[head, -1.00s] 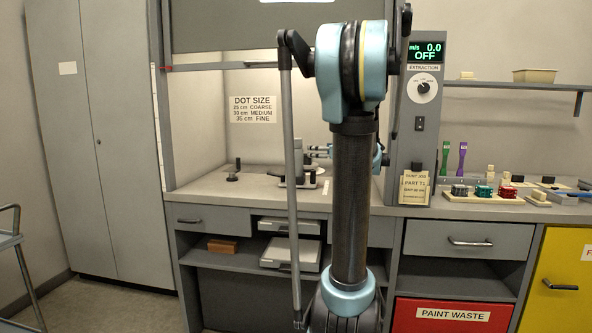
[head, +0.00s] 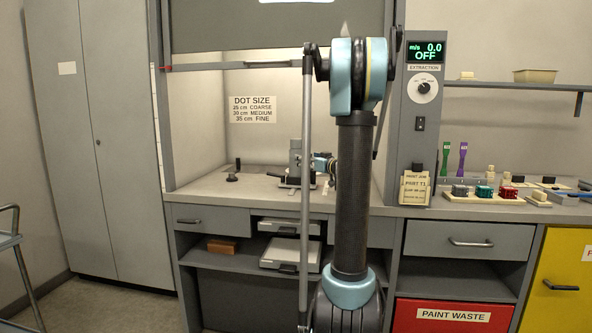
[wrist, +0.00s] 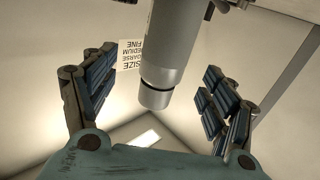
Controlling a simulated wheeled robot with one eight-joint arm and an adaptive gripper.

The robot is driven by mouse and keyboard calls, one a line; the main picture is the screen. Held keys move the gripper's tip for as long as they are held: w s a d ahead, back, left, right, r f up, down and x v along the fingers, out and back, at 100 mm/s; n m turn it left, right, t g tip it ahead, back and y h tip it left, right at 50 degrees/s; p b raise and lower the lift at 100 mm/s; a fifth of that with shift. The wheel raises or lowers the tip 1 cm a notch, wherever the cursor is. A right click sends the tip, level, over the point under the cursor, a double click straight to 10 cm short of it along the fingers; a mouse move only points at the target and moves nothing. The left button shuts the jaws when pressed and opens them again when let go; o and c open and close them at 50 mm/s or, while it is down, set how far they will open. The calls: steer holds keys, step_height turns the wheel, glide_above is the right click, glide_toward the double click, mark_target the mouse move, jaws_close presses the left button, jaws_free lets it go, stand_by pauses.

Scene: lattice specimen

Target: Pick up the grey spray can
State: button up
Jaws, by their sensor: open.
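The grey spray can (wrist: 172,48) is a smooth cylinder with a narrower, rounded end, in the wrist view. It lies across the gap between the fingers of my open gripper (wrist: 155,92), with clear space on both sides and no finger touching it. In the head view the can (head: 295,157) appears as a small grey upright shape inside the spray booth. My gripper (head: 316,164) is just to its right there, partly hidden by my arm. The can's foot is hard to make out.
A dark knob-like stand (head: 233,176) is on the booth floor to the left. The raised grey sash (head: 250,35) hangs above the opening. A card (head: 415,188) and a tray of small coloured blocks (head: 485,198) stand on the right of the counter.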

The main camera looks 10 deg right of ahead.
steer(key=x, duration=0.8)
steer(key=shift+s+a+r, duration=0.15)
steer(key=shift+a+r, duration=0.1)
steer(key=shift+a, duration=0.1)
steer(key=c, duration=1.5)
